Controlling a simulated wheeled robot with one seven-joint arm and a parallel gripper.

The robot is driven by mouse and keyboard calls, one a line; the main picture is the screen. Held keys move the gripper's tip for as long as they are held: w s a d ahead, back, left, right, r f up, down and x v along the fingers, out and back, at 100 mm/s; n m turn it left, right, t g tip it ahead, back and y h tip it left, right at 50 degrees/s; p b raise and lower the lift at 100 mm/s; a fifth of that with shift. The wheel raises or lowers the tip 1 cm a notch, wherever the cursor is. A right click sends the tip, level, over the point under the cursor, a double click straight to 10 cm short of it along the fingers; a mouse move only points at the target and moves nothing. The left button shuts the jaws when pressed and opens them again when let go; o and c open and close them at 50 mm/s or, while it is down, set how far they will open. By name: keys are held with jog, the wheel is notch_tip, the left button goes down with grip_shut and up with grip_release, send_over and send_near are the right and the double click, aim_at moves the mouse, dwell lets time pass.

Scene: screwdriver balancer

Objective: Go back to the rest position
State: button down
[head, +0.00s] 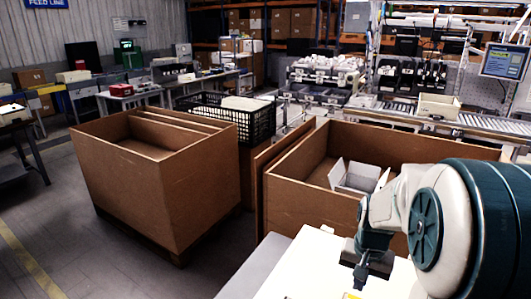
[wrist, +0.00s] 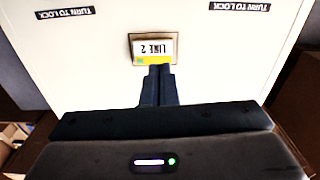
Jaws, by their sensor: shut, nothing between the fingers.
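My gripper (wrist: 160,70) shows in the wrist view with its two dark fingers together and nothing between them. The fingertips lie just below a "LINE 2" label (wrist: 153,48) on a white surface (wrist: 90,75); I cannot tell whether they touch it. In the head view, my arm comes in from the right and the gripper end points down over a white top (head: 310,262) at the bottom. The fingertips are hard to make out there.
Two large brown bins stand ahead, one at left (head: 150,190) and one at right (head: 300,185) beside my arm. The right one holds an open white box (head: 358,178). A black crate (head: 225,115) stands behind them. Grey floor (head: 60,215) at the left is clear.

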jog(key=s+a+r+n+t, duration=0.3)
jog(key=s+a+r+n, duration=0.2)
jog(key=s+a+r, duration=0.4)
jog(key=s+a, duration=0.1)
jog(key=s, duration=0.1)
jog(key=shift+s+r+n, duration=0.25)
jog(key=shift+s+n, duration=0.05)
jog(key=shift+n, duration=0.1)
jog(key=shift+a, duration=0.1)
